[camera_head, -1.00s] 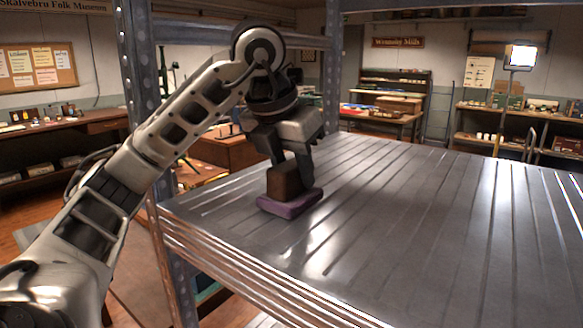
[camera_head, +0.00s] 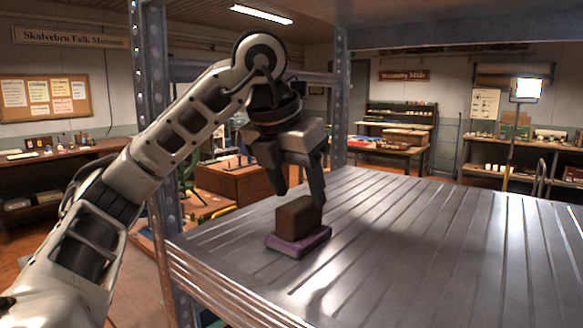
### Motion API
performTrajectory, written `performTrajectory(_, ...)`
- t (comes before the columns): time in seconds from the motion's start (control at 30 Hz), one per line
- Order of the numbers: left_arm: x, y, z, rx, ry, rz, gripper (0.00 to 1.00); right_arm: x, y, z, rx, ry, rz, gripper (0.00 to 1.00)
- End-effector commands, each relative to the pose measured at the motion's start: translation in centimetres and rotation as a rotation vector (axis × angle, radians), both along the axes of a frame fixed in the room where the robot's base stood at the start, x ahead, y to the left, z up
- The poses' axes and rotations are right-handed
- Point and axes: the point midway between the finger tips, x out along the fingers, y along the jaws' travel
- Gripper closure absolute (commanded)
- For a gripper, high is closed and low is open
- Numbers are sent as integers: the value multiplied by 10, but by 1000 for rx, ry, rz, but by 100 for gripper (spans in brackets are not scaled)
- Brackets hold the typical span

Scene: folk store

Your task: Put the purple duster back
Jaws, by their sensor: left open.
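The purple duster (camera_head: 299,242) is a flat purple pad with a brown block handle (camera_head: 299,217) on top. It rests on the ribbed metal shelf (camera_head: 420,240) near the shelf's left front edge, pad down. My left gripper (camera_head: 301,197) is open just above and around the upper part of the handle, with one finger behind its right side and the other at its upper left. Whether a finger touches the handle I cannot tell. My right gripper is not in view.
A perforated metal post (camera_head: 155,130) rises at the shelf's left, close to my left arm. Another post (camera_head: 340,90) stands at the back. The shelf to the right of the duster is bare. Work tables (camera_head: 395,150) stand beyond.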

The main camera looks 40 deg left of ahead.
Motion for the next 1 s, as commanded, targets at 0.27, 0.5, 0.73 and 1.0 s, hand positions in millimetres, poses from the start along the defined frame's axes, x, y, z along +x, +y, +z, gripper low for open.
performTrajectory(0.27,-10,-1,25,1,-4,2,44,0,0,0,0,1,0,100)
performTrajectory(0.5,-13,-1,32,-1,-1,3,44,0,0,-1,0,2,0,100)
performTrajectory(0.73,-13,-1,32,-1,1,3,44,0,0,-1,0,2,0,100)
performTrajectory(1.0,-13,-1,32,-1,0,2,44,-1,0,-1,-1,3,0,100)
